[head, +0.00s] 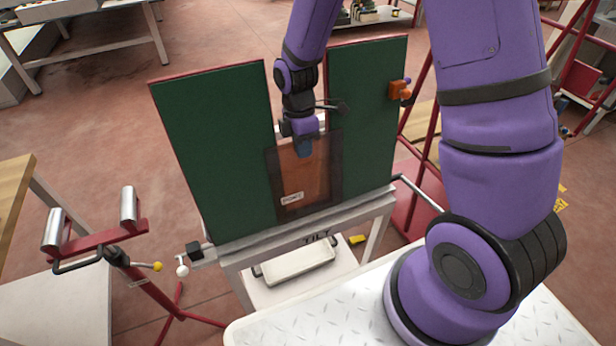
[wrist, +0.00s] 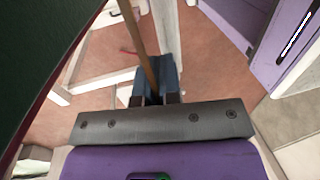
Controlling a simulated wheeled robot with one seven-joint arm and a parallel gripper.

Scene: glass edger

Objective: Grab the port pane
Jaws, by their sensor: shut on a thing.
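The port pane (head: 304,178) is a brown see-through sheet with a darker border and a small white label low on it. It stands near upright in front of the gap between two green panels, low on the rack. My gripper (head: 304,149) comes down from above and is shut on the pane's top edge. In the wrist view my gripper (wrist: 155,92) has its blue fingers closed around the thin brown edge of the pane (wrist: 143,42). The fingers hide part of the pane's top.
Green panels (head: 215,150) and (head: 368,120) lean on a pale rack (head: 330,218) marked TILT. An orange block (head: 399,91) sits at the right panel's edge. A red roller stand (head: 130,232) is at left. A white tray (head: 297,264) lies below the rack.

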